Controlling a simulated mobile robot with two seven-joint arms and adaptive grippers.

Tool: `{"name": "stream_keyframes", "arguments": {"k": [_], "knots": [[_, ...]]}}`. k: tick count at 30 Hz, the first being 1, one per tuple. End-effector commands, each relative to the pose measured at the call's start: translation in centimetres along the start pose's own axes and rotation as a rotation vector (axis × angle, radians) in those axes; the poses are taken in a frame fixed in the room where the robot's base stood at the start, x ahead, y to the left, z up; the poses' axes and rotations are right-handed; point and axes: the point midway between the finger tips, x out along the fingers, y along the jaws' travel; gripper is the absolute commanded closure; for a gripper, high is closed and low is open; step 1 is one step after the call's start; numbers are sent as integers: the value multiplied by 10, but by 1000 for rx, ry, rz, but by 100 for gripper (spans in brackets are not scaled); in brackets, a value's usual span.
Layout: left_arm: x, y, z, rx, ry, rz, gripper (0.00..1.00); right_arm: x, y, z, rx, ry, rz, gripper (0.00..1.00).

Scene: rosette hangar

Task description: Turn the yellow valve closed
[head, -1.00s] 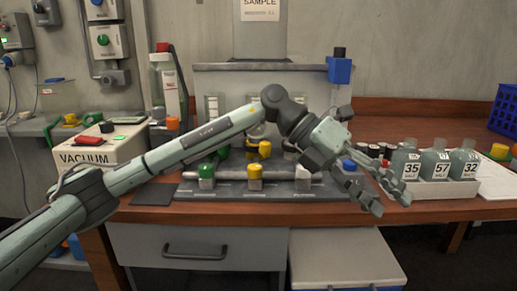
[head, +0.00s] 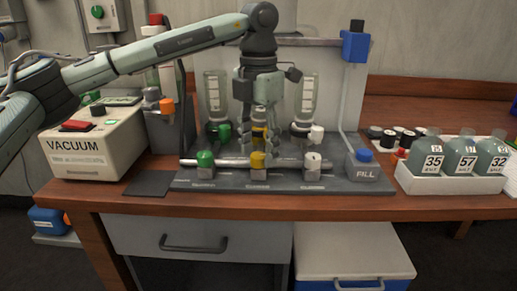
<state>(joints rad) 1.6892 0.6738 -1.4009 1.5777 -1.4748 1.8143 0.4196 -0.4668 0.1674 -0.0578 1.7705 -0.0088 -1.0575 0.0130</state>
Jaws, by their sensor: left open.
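The yellow valve (head: 258,160) is the middle knob of a row on the grey manifold base (head: 335,187), between a green knob (head: 205,159) and a white knob (head: 313,161). My left gripper (head: 260,146) points downward, open, with its fingers just above or behind the yellow valve in the picture. I cannot tell whether the fingertips touch it. Another yellow part shows behind the fingers, mostly hidden. My right gripper is not in view.
A vacuum box (head: 95,146) stands left of the manifold. Glass bottles (head: 216,97) stand behind the row, close to the gripper. A blue FILL button (head: 364,156) is at right. A white tray (head: 450,184) holds labelled bottles further right.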

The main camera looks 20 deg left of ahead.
Motion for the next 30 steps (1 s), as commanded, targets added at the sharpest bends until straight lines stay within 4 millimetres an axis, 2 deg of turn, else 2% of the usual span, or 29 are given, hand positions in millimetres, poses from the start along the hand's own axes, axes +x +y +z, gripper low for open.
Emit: {"name": "stream_keyframes", "arguments": {"k": [3,11,23,30], "knots": [[7,0,0,1,0,-1,51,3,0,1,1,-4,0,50],[8,0,0,1,-1,-1,51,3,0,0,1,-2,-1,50],[8,0,0,1,-1,-1,100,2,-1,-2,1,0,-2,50],[8,0,0,21,-1,-1,100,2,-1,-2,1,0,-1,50]]}}
